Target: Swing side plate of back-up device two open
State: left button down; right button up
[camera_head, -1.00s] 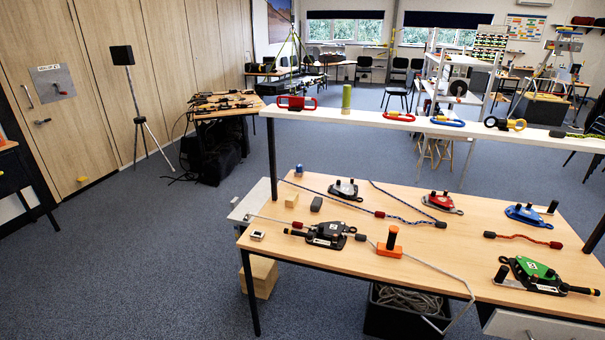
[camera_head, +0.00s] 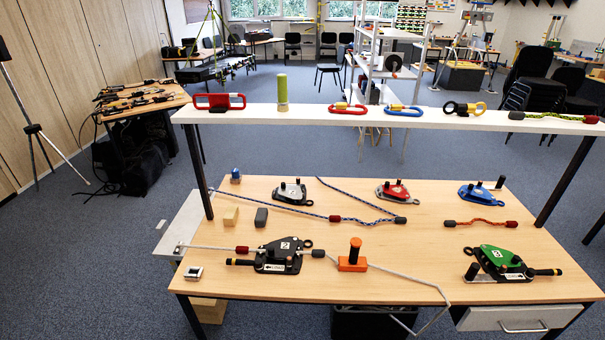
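A black device (camera_head: 278,256) lies at the front left of the bench, with a pale label that looks like a 2 and a black handle to its left. A grey rope (camera_head: 400,275) runs from the bench's left edge to the device and on from its right side. Its side plate appears to lie flat over the body; I cannot be sure it is shut. A green device (camera_head: 500,262) with a small white label and a black handle lies at the front right. Neither of my grippers is in view.
An orange block with a post (camera_head: 353,256) stands right of the black device. Grey (camera_head: 290,191), red (camera_head: 392,191) and blue (camera_head: 479,193) pulleys lie behind. A white shelf (camera_head: 300,115) spans above the bench's back. Bare bench (camera_head: 420,250) lies between the two devices.

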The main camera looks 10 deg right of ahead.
aim_at(289, 192)
jog(key=z, duration=0.5)
jog(key=i, duration=0.65)
jog(key=z, duration=0.55)
